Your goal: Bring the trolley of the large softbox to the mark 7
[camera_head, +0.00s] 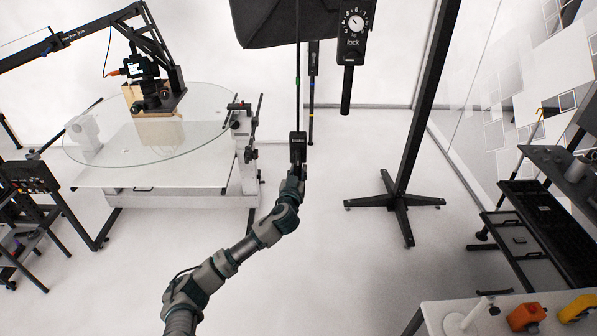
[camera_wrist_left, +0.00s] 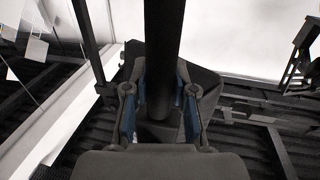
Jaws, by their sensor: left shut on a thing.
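The large softbox (camera_head: 285,22) is a black shade at the top middle of the head view, cut off by the edge. A black panel with a numbered white dial (camera_head: 355,22) and the word "lock" hangs to its right; I cannot read the pointer's number for sure. A thin rod hangs below the softbox and ends in a black handle (camera_head: 298,146) with small lettering. My left gripper (camera_head: 297,172) is at this handle. In the left wrist view its fingers (camera_wrist_left: 160,105) are shut around a black bar (camera_wrist_left: 163,45). My right gripper is out of view.
A glass turntable (camera_head: 200,145) on a white table stands at the left, with a camera (camera_head: 150,95) on a boom over it. A black stand (camera_head: 395,200) with a star-shaped foot is right of my arm. Shelves (camera_head: 540,215) line the right. Open floor lies between.

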